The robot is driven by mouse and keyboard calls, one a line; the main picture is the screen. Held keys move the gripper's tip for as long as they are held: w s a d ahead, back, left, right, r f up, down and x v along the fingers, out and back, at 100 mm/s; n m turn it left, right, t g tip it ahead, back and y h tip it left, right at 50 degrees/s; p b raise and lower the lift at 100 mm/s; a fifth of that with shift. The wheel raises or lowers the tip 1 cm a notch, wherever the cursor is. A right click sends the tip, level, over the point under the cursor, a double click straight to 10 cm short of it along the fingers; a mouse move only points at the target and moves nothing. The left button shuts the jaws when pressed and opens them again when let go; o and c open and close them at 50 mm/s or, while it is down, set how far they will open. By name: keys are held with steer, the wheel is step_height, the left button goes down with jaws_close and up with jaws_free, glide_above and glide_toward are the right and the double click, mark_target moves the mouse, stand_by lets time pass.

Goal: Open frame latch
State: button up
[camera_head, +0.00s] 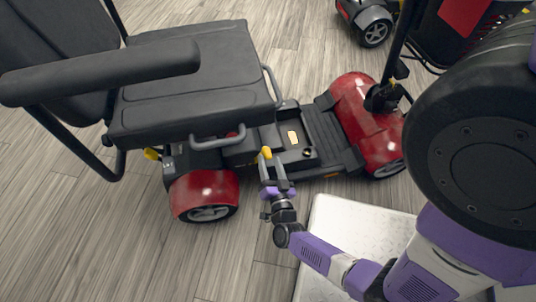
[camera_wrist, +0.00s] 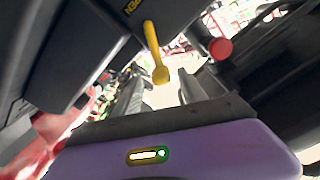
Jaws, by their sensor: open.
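The frame latch is a yellow lever (camera_head: 266,153) on the near side of the red and black scooter (camera_head: 205,190), below the seat's front edge. In the wrist view the yellow lever (camera_wrist: 151,40) hangs from a black housing with yellow lettering, its rounded end pointing toward my gripper. My gripper (camera_head: 273,170) is open, just in front of the lever. In the wrist view my gripper (camera_wrist: 163,88) has one grey finger on each side of the lever's end in the picture. I cannot tell whether either finger touches it.
The black seat (camera_head: 195,80) and armrest (camera_head: 100,72) overhang the left side. The scooter's deck (camera_head: 295,140) and red front fender (camera_head: 365,115) lie to the right. A second yellow lever (camera_head: 152,154) is at the rear. Another scooter (camera_head: 368,20) stands behind. The wooden floor (camera_head: 110,240) is clear at lower left.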

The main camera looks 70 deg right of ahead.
steer(key=v, duration=0.4)
steer(key=shift+s+a+p, duration=0.1)
steer(key=shift+a+p, duration=0.05)
steer(key=shift+p, duration=0.2)
